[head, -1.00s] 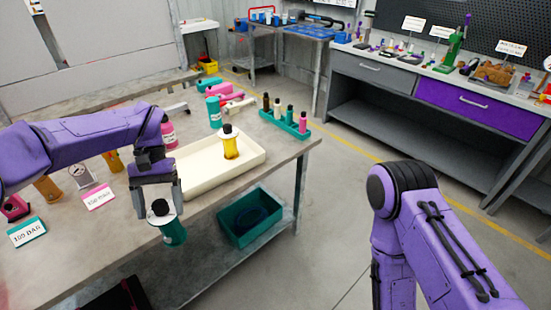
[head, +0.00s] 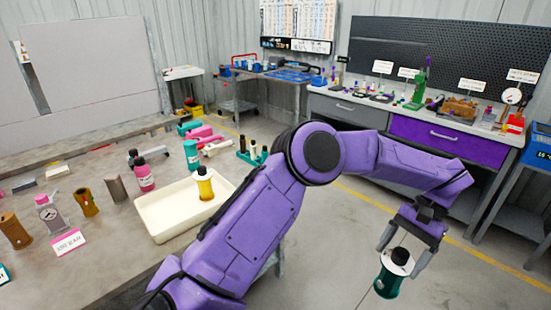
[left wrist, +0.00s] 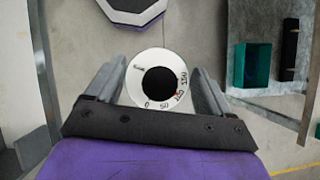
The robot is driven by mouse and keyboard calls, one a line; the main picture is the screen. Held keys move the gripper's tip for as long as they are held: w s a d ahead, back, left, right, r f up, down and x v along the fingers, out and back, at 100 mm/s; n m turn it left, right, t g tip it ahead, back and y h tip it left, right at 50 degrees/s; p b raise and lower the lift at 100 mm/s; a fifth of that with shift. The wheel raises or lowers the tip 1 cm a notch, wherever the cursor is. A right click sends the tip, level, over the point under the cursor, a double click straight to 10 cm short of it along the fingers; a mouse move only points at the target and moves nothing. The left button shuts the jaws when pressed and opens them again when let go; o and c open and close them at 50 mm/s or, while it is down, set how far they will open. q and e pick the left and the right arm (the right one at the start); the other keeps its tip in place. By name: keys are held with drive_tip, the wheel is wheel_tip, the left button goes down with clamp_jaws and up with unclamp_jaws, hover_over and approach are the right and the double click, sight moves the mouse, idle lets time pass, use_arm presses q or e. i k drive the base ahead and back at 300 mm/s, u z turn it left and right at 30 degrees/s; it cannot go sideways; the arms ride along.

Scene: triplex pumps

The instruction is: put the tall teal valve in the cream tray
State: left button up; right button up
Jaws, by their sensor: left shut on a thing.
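The teal valve (head: 386,284), with a white dial top and black knob, hangs in my left gripper (head: 399,257) over bare floor at the right of the head view. The gripper is shut on it. In the left wrist view the valve's white dial (left wrist: 135,88) sits between the two fingers (left wrist: 160,85); its body is hidden beneath. The cream tray (head: 168,222) is on the grey table at the left, well apart from the held valve. A yellow valve (head: 205,188) with a black top stands upright in the tray. My right gripper is out of view.
A workbench with a purple drawer (head: 428,138) stands behind. Open floor lies around the held valve.

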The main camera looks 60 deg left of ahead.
sight(170, 215)
drive_tip(key=z, duration=0.45)
drive_tip(key=k, duration=1.55)
drive_tip(key=u, duration=1.6)
drive_tip(key=i, duration=0.2)
drive_tip(key=z, duration=0.05)
